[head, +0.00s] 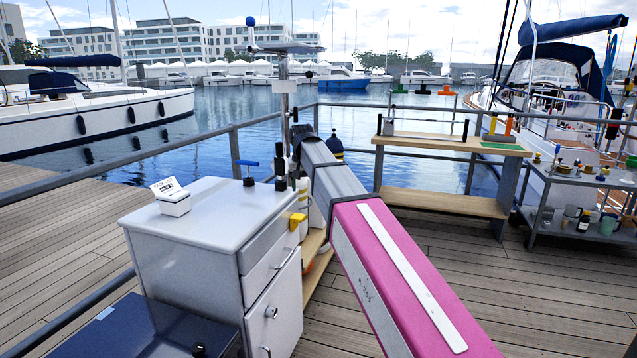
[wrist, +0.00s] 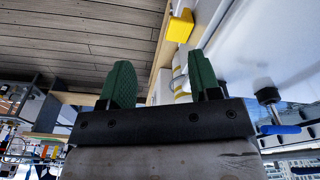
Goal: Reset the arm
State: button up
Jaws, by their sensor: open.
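My arm, with a pink and grey cover, reaches from the lower right of the head view toward the middle, beside a white cabinet (head: 190,235). My gripper (wrist: 162,85) shows in the wrist view with its two green fingers spread apart and nothing between them. In the head view my gripper cannot be made out clearly behind the arm's far end. A yellow block-like part (wrist: 180,25) on the cabinet side lies beyond the fingers in the wrist view, apart from them; it also shows in the head view (head: 297,221).
A wooden bench (head: 450,144) stands at the back. A grey cart (head: 575,205) with several items is at right. Railings edge the deck; planks at lower right are clear.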

jog(key=s+d+f, duration=0.4)
jog(key=d+f, duration=0.2)
jog(key=f, duration=0.4)
jog(key=s+d+f, duration=0.3)
jog(key=d+f, duration=0.4)
jog(key=f, duration=0.3)
jog(key=s+d+f+g, duration=0.1)
jog(key=s+d+f, duration=1)
jog(key=s+f, duration=0.3)
notch_tip(320, 180, down, 2)
jog(key=shift+s+f+m, duration=0.1)
jog(key=shift+s+m, duration=0.2)
jog(key=shift+s, duration=0.05)
